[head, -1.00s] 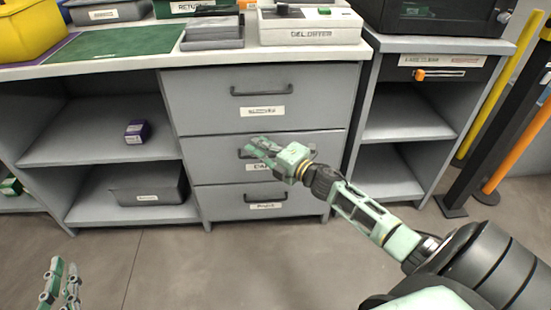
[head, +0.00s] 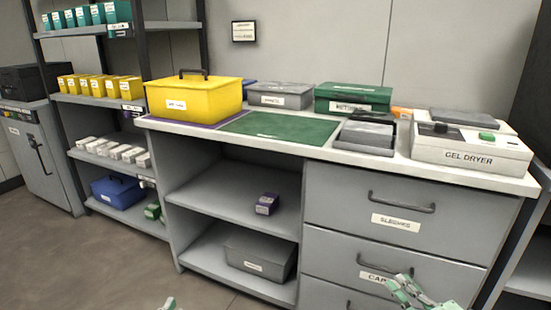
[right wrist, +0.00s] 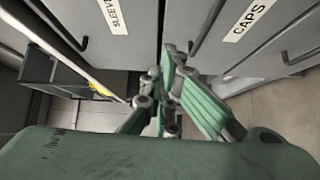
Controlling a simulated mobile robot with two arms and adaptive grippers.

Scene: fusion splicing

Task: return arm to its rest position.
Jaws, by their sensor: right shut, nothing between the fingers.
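My right gripper (head: 400,287) shows at the bottom right of the head view, in front of the drawer labelled CAPS (head: 378,274). In the right wrist view my right gripper (right wrist: 168,112) is shut with nothing between its fingers. The SLEEVES label (right wrist: 114,14) and the CAPS label (right wrist: 250,18) show beyond the fingers there. Only a small tip of my left gripper (head: 168,304) shows at the bottom edge of the head view; the rest is out of frame.
Drawers stand under a counter with a gel dryer (head: 470,147), a green mat (head: 282,126), a yellow box (head: 194,98) and a green RETURNS box (head: 352,97). Open shelves hold a purple box (head: 267,204) and a grey bin (head: 258,254). Floor (head: 100,265) at the left is clear.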

